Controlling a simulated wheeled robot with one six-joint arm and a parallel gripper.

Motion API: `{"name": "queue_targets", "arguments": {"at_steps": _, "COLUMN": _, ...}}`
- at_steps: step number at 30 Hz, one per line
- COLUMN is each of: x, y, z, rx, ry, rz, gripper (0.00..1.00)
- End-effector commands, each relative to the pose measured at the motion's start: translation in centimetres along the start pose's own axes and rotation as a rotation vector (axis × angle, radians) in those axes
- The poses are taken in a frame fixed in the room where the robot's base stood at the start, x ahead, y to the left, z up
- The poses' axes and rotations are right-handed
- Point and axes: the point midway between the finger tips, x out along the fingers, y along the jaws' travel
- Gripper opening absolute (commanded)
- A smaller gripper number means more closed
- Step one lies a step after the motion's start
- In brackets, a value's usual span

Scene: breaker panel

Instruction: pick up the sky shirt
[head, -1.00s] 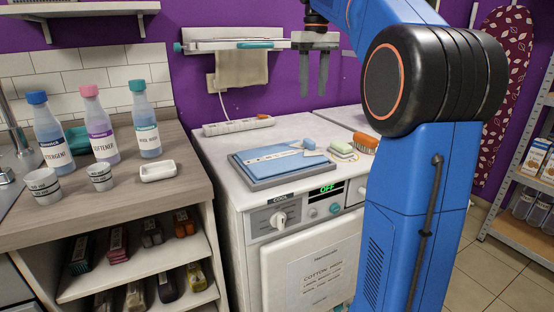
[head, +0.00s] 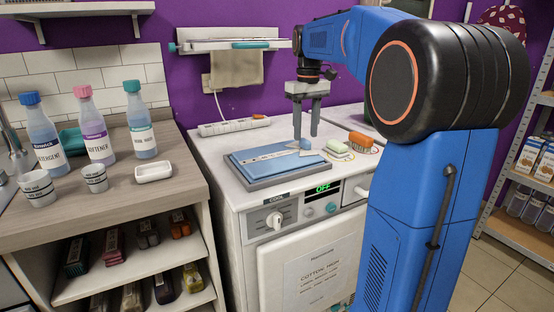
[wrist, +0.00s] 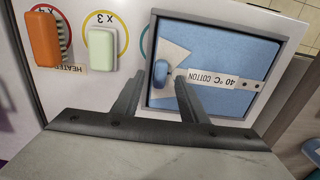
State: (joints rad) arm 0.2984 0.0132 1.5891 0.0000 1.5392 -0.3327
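The sky shirt (head: 262,172) is a light blue folded cloth lying flat in a shallow grey tray (head: 262,185) on top of the washer. A white strip reading "40 °C COTTON" (wrist: 235,83) lies across it. A small blue-handled thing with a pale triangular base, like a little iron (wrist: 161,73), rests on the shirt. My gripper (head: 306,135) is open and empty above the tray's back right corner.
A green-white block (head: 337,147) and an orange brush (head: 361,140) sit right of the tray. A power strip (head: 233,126) lies behind it. Several bottles (head: 97,130), cups and a white dish (head: 154,171) stand on the left counter. A drying rack (head: 232,45) hangs on the wall.

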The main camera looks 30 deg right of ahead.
Motion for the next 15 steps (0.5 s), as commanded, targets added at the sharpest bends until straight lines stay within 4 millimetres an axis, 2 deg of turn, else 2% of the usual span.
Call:
{"name": "queue_targets", "arguments": {"at_steps": 6, "x": 2.6, "y": -0.1, "z": 0.0, "rx": 0.0, "ry": -0.001, "rz": 0.0, "gripper": 0.39}}
{"name": "queue_targets", "arguments": {"at_steps": 15, "x": 3.1, "y": -0.1, "z": 0.0, "rx": 0.0, "ry": 0.0, "rz": 0.0, "gripper": 0.39}}
